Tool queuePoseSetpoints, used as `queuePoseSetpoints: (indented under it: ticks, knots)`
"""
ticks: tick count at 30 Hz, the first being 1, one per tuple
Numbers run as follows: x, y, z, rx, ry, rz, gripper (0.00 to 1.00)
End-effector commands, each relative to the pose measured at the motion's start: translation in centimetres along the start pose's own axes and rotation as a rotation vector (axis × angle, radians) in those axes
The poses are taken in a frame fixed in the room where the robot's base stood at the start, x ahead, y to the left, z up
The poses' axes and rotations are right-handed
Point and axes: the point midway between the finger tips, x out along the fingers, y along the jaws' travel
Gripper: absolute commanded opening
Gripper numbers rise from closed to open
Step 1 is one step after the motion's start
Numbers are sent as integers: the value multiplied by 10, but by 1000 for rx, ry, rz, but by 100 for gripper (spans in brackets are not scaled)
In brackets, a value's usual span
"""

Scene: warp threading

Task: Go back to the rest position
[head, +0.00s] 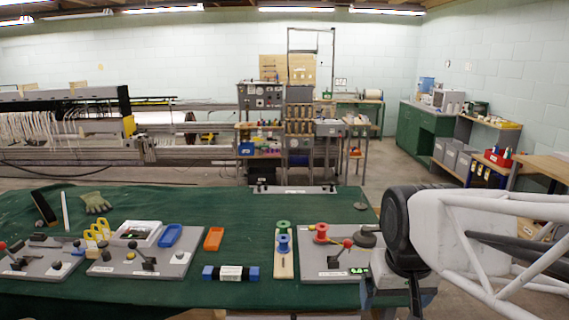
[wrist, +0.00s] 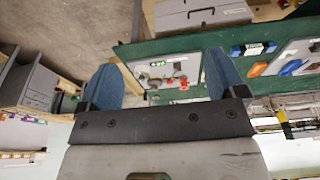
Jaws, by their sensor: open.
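My gripper (wrist: 162,80) shows in the wrist view with its two blue fingers spread wide apart and nothing between them. Beyond the gap, the green-covered table (wrist: 140,52) and a grey board (wrist: 192,65) with a red knob appear, apart from the fingers. In the head view, my white arm comes in from the right, and its dark wrist end hangs over the right end of the green table (head: 215,205). The fingertips cannot be made out clearly there.
On the table in the head view are grey lever boards (head: 130,268), a blue tray (head: 170,236), an orange block (head: 214,239), a black-and-blue cylinder (head: 231,273), spools (head: 283,243) on a wooden strip and a glove (head: 95,202). The table's middle back is mostly clear.

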Motion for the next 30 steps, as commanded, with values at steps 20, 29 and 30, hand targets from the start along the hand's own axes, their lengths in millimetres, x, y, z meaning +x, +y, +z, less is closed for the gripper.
queuePoseSetpoints:
  ticks: [20,29,30]
  knots:
    - [10,2,65,2,22,1,90]
    - [10,2,65,2,22,1,90]
    - [10,2,65,2,22,1,90]
